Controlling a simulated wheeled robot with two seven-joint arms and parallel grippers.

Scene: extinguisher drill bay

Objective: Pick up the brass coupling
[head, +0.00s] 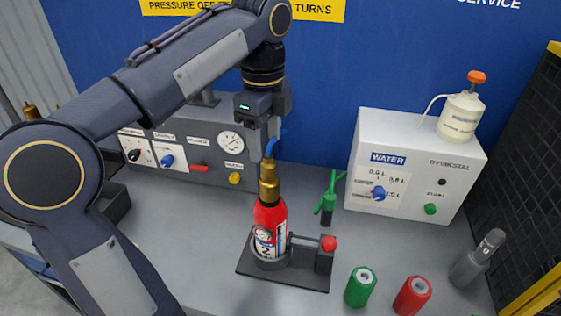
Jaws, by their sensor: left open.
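The brass coupling (268,181) sits upright on top of a red extinguisher bottle (268,218), which stands in a dark holder on the bench. My left gripper (268,142) points down just above the coupling and is open. A small blue piece (271,146) shows between its fingers and the coupling; I cannot tell what it belongs to or whether a finger touches the brass. My right gripper is out of the picture.
A dark base plate (298,279) with a red-knobbed clamp (327,250) surrounds the bottle's foot. Behind are a gauge panel (205,155) and a white water box (400,150).

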